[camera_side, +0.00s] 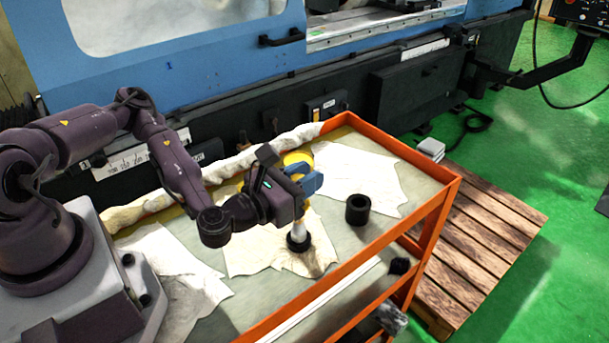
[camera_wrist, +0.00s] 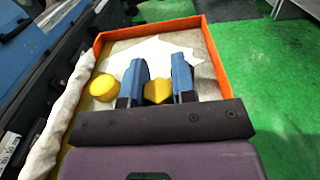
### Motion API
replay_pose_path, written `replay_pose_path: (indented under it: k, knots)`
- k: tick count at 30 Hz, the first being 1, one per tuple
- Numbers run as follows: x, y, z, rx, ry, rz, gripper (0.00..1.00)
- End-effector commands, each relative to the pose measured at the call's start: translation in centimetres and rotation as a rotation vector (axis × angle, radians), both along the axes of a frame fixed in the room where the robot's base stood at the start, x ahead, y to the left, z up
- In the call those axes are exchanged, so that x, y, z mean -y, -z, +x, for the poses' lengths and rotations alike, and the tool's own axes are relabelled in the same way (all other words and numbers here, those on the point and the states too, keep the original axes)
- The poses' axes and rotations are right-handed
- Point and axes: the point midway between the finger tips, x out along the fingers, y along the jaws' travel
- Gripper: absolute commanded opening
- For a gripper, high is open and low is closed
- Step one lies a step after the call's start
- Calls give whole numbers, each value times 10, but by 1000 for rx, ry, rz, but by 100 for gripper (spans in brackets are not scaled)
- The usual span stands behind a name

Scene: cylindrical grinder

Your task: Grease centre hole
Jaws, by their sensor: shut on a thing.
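My gripper (camera_side: 312,184) is over the middle of the orange-framed cart, its blue fingers closed on a yellow piece. In the wrist view the yellow piece (camera_wrist: 157,92) sits between the fingertips (camera_wrist: 158,80). Below the gripper in the side view is a pale stem (camera_side: 299,228) with a dark round ring (camera_side: 298,243) at its foot, over a cloth. I cannot tell whether it joins the yellow piece or touches the cloth. A yellow round thing (camera_wrist: 104,88) stands left of the fingers; yellow also shows behind the gripper in the side view (camera_side: 297,158). No centre hole can be made out.
A black hollow cylinder (camera_side: 358,210) stands right of the gripper. Pale cloths (camera_side: 365,180) lie on the cart. Its raised orange rim (camera_side: 408,152) and a rolled cloth (camera_side: 235,165) edge it. The blue grinder (camera_side: 190,60) stands behind; a wooden pallet (camera_side: 480,240) lies right.

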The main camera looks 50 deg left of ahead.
Motion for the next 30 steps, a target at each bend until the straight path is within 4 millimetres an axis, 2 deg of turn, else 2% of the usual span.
replay_pose_path:
  k: [18, 30]
  knots:
    - [0, -57, 0, 5, -1, -1, 1]
    - [0, -61, 0, 5, 0, -1, 1]
